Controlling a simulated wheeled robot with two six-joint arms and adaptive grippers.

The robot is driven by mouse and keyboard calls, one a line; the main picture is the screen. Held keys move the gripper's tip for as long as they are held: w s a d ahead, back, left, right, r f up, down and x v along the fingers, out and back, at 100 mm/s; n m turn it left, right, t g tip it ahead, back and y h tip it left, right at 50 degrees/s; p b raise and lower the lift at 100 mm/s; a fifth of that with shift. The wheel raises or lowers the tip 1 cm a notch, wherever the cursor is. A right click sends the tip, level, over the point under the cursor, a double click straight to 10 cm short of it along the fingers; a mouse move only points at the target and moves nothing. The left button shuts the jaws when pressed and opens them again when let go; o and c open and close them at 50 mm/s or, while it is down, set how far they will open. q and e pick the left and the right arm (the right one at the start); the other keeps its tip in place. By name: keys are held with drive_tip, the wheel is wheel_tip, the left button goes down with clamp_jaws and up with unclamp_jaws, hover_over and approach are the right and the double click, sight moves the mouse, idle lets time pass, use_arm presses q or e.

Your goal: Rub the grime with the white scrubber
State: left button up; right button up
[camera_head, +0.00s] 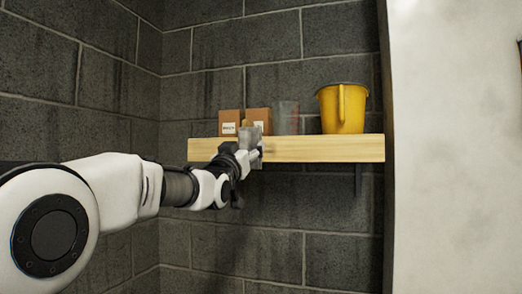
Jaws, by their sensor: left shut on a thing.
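My left gripper (247,156) reaches in from the left to the front edge of the wooden shelf. It is shut on a small pale grey-white block, which looks like the white scrubber (250,136). The block stands up from the fingers, in front of the small boxes, and part of it is hidden by the gripper. I cannot make out any grime for certain. A faint grey, partly see-through shape (286,118) shows above the shelf, right of the block; I cannot tell whether it is an object or a smear. My right gripper is not in view.
The wooden shelf (325,149) is fixed to a dark block wall (255,252). Two small brown boxes (229,122) stand at its left, and a yellow bucket (342,108) stands at its right. A pale wall (455,150) fills the right side. Below the shelf is free room.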

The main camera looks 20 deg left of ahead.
use_arm(q)
drive_tip(key=w+p, duration=0.6)
drive_tip(key=w, duration=0.1)
drive_tip(key=shift+p, duration=0.3)
drive_tip(key=shift+d, duration=0.1)
drive_tip(key=shift+w+p, duration=0.9)
drive_tip(key=shift+p, duration=0.3)
